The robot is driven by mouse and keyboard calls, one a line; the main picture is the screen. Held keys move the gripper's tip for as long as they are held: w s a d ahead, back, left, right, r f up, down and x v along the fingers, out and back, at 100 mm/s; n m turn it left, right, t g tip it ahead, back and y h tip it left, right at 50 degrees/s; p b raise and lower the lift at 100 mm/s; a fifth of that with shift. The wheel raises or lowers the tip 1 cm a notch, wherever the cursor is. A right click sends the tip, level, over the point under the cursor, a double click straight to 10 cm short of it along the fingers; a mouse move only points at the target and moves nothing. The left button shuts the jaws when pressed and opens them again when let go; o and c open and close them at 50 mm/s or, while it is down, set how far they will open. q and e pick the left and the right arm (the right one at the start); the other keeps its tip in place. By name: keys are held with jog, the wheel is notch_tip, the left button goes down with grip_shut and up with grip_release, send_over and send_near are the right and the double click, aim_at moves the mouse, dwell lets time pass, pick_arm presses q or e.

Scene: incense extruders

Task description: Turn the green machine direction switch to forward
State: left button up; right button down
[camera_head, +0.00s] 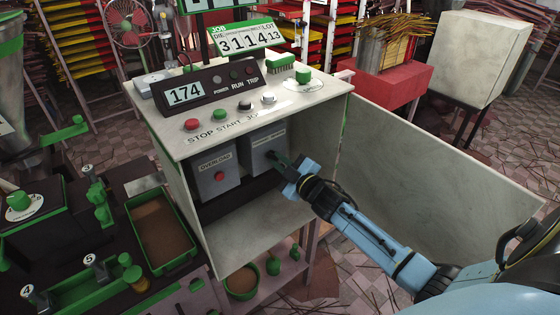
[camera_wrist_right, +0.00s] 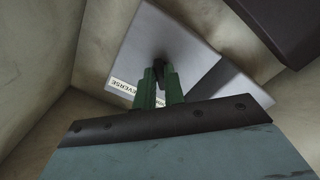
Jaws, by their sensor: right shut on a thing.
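The direction switch box (camera_head: 262,138) is a grey box inside the open control cabinet, right of the overload box. In the right wrist view the box (camera_wrist_right: 185,40) shows a white label reading REVERSE. My right gripper (camera_head: 278,158) reaches in from the right, at the front of this box. In the wrist view its dark green fingers (camera_wrist_right: 159,80) are closed around a small dark switch knob (camera_wrist_right: 158,62) on the box face. The fingers hide most of the knob, so I cannot tell which way it points. My left gripper is not in view.
The overload box (camera_head: 215,174) with a red button hangs left of the switch box. The cabinet top (camera_head: 300,98) carries buttons and a 174 display. The open cabinet door (camera_head: 420,165) stands right, behind my right arm. A green-rimmed tray (camera_head: 184,262) lies left.

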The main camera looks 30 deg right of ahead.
dwell(0.4)
jog(key=c, duration=1.5)
grip_release()
